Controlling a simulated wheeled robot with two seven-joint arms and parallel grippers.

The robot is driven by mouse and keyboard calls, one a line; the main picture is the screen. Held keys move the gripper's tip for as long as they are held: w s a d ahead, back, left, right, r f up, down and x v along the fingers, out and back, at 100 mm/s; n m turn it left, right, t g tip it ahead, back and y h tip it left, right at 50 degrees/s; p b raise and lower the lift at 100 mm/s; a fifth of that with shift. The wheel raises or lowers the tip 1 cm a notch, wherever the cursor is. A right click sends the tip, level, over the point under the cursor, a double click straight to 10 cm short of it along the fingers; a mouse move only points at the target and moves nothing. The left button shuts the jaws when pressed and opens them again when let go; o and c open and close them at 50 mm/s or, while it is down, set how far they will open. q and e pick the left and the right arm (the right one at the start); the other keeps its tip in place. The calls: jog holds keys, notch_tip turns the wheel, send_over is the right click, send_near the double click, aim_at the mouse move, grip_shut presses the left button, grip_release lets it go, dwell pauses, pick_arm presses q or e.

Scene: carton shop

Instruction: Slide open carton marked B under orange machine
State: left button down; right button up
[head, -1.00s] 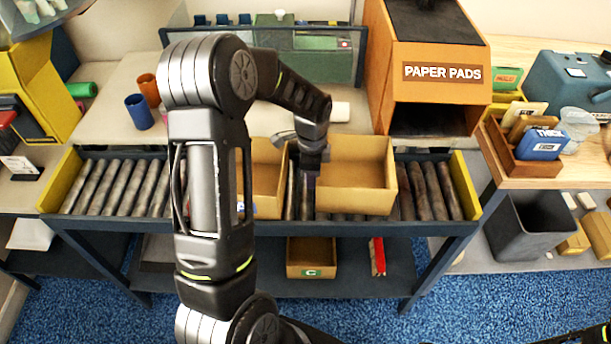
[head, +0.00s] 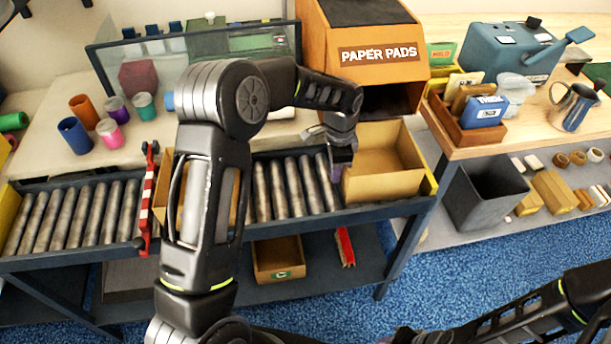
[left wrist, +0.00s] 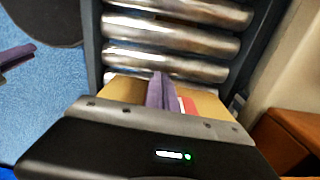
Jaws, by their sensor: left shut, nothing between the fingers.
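An open, empty tan carton (head: 383,175) sits on the rollers at the right end of the conveyor, just below the mouth of the orange machine (head: 345,15) labelled PAPER PADS. No letter is readable on it. A second carton (head: 172,205) stands further left on the rollers, mostly hidden behind my left arm. My left gripper (head: 337,172) is shut and empty, low at the left wall of the right carton; I cannot tell if it touches. Its purple fingers (left wrist: 163,92) show in the left wrist view before a carton (left wrist: 125,90). My right arm enters at lower right; its fingers are unclear.
Bare rollers (head: 290,185) lie between the two cartons. A red-and-white striped bar (head: 147,200) crosses the conveyor at left. A carton marked C (head: 275,258) sits on the lower shelf. A side table with a wooden tray (head: 470,135) stands at right.

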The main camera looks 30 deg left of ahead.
pick_arm(q)
jog(key=shift+w+d, duration=0.4)
jog(key=shift+d, duration=0.2)
jog(key=shift+a, duration=0.1)
